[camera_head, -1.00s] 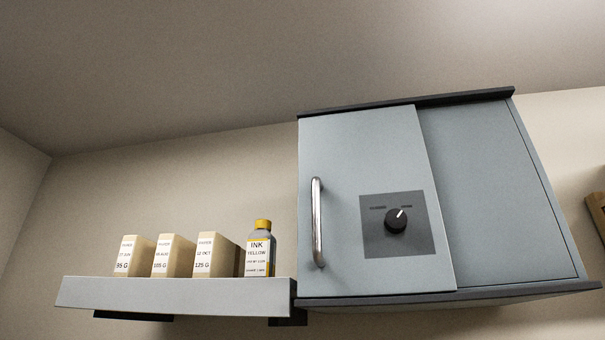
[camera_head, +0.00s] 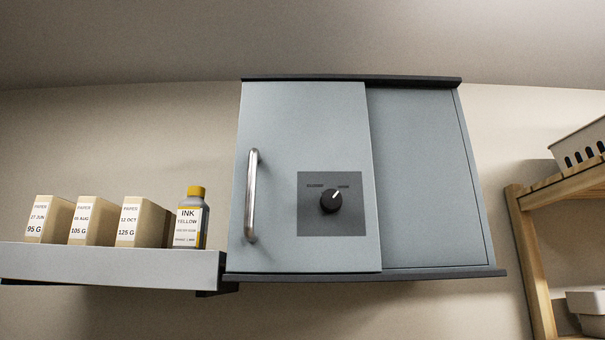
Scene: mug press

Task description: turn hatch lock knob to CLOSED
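The hatch lock knob (camera_head: 331,201) is a round black knob with a white pointer line. Its pointer is tilted up and to the right, toward the right-hand label. It sits on a dark grey square plate (camera_head: 317,227) with two small labels above the knob, too small to read surely. The plate is on the light blue-grey sliding door (camera_head: 300,130) of a wall cabinet (camera_head: 430,180). The door covers the cabinet's left part and has a vertical metal handle (camera_head: 251,195). Neither of my grippers is in view.
A white shelf (camera_head: 110,261) at the left holds several paper boxes (camera_head: 90,220) and a yellow-capped ink bottle (camera_head: 190,220). A wooden rack (camera_head: 530,250) stands at the right, with a white basket (camera_head: 580,145) and a white container (camera_head: 590,303).

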